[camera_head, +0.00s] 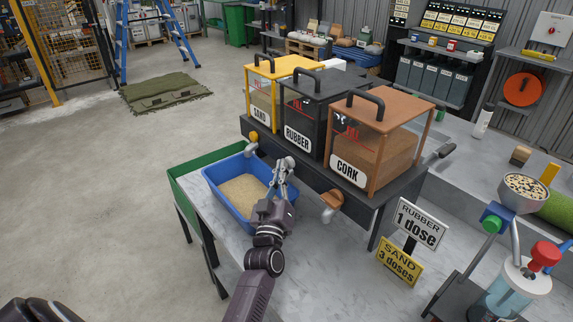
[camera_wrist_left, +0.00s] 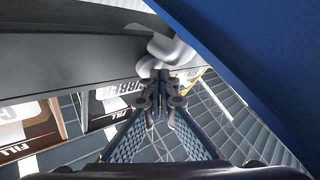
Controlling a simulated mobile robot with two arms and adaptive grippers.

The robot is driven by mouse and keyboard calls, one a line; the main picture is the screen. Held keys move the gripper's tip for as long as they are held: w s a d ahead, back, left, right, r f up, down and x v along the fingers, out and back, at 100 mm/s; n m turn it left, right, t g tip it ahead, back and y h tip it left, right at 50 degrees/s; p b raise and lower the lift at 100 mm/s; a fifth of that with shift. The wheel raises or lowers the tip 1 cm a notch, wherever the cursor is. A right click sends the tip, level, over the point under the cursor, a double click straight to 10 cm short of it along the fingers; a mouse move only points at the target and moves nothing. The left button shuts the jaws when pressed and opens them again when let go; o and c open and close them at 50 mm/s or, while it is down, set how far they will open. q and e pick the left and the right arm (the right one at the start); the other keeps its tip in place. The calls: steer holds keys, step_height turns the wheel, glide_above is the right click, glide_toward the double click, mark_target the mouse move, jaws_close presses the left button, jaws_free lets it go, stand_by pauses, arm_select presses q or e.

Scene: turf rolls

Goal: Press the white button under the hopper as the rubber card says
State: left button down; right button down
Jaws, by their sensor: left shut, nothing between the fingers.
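The black RUBBER hopper (camera_head: 304,125) stands between the yellow SAND hopper (camera_head: 262,101) and the brown CORK hopper (camera_head: 372,148). The rubber card (camera_head: 417,222) reads "RUBBER 1 dose"; a yellow card (camera_head: 400,262) reads "SAND 3 doses". My left gripper (camera_head: 283,166) is shut and empty, below the front of the RUBBER hopper and over the tray's edge. In the left wrist view its fingertips (camera_wrist_left: 161,82) are close under a pale rounded part (camera_wrist_left: 170,50); I cannot tell whether they touch. The white button cannot be made out clearly. My right gripper is not in view.
A blue tray (camera_head: 220,199) with sand-coloured grain stands on the grey table under the hoppers; its blue wall is close in the left wrist view (camera_wrist_left: 255,75). A funnel apparatus (camera_head: 524,190) stands at the right. The table's front part is clear.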

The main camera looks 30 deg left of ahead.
arm_select(q)
steer(key=shift+w+d, duration=0.1)
stand_by(0.6)
steer(key=shift+s+a+p, duration=0.25)
steer(key=shift+s+p, duration=0.05)
steer(key=shift+s, duration=0.25)
steer(key=shift+s+a, duration=0.15)
steer(key=shift+s, duration=0.2)
steer(key=s, duration=0.1)
steer(key=s+a+p, duration=0.1)
steer(key=s, duration=0.1)
steer(key=s+a+p, duration=0.1)
steer(key=shift+s, duration=0.3)
stand_by(0.5)
